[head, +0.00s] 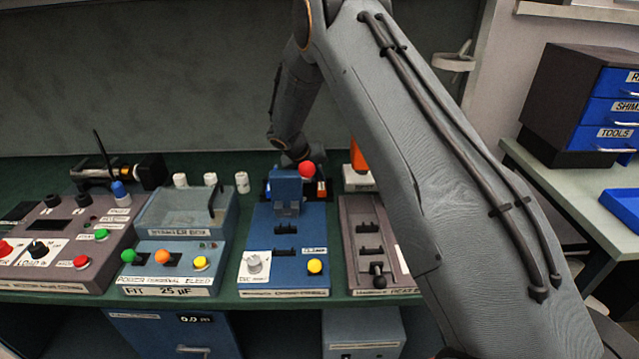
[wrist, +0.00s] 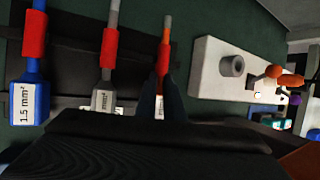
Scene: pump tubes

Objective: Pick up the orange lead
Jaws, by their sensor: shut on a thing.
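The orange lead (wrist: 166,28) is at top centre in the wrist view, with a red sleeve (wrist: 162,60) around it. My gripper (wrist: 161,98) is shut on this lead, its dark fingers covering the lead's lower part. A grey lead (wrist: 110,18) and a blue lead (wrist: 36,68) marked 1.5 mm², both with red sleeves, lie to the left, apart from the fingers. In the head view my arm reaches down to the back of the bench, and I cannot clearly make out the fingertips or the held lead.
A white block (wrist: 212,68) with a grey round stub stands right of the fingers. On the green bench are a blue panel (head: 262,235), a grey slotted panel (head: 352,225), a lidded box (head: 165,225) and a control box (head: 60,240). Blue drawers (head: 610,110) stand at right.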

